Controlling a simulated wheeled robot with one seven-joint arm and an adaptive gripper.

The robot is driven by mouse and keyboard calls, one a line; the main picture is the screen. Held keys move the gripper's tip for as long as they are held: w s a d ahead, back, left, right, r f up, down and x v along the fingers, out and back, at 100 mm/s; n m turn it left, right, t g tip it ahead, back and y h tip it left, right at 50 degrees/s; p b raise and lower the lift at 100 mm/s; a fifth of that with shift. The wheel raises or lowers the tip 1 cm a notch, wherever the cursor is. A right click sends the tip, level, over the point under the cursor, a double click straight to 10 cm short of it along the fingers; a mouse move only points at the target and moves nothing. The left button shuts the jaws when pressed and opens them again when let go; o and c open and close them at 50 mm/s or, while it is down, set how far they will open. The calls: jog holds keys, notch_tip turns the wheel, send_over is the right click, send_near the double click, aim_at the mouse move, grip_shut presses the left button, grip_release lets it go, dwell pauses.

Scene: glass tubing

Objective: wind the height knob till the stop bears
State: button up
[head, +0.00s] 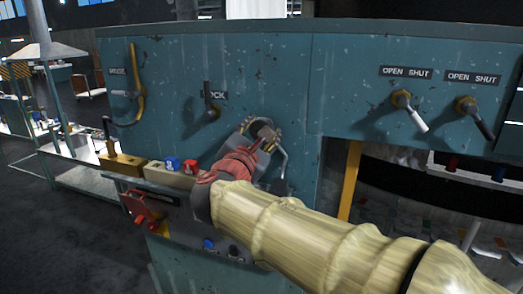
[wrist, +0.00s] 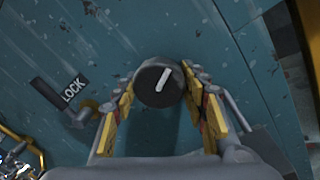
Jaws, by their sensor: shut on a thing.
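A dark round knob (wrist: 157,84) with a white pointer line stands out from the teal panel in the wrist view. The line leans a little right of straight up. My gripper (wrist: 162,92) is shut on this knob, with a yellow-padded finger on either side. No label for the knob is readable, and no stop can be made out. In the head view my gripper (head: 263,138) is against the panel's front, and it and my arm mostly hide the knob.
A lever with a LOCK plate (wrist: 73,89) is left of the knob; this lever (head: 209,102) also shows in the head view. Two OPEN SHUT handles (head: 408,107) (head: 474,115) are at right. A yellow curved handle (head: 137,90) and a ledge with small blocks (head: 172,174) are at left.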

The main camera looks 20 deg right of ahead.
jog(key=shift+f+m+b, duration=0.2)
jog(key=shift+m+b, duration=1)
jog(key=shift+b, duration=0.95)
jog(key=shift+r+m+b, duration=0.2)
jog(key=shift+m+b, duration=0.2)
jog(key=shift+b, duration=0.4)
jog(key=shift+r+h, duration=0.1)
jog(key=shift+h, duration=0.2)
jog(key=o, duration=1.1)
jog(key=shift+c, duration=0.2)
jog(key=shift+o, duration=0.5)
jog(key=shift+a, duration=0.1)
jog(key=v, duration=1.2)
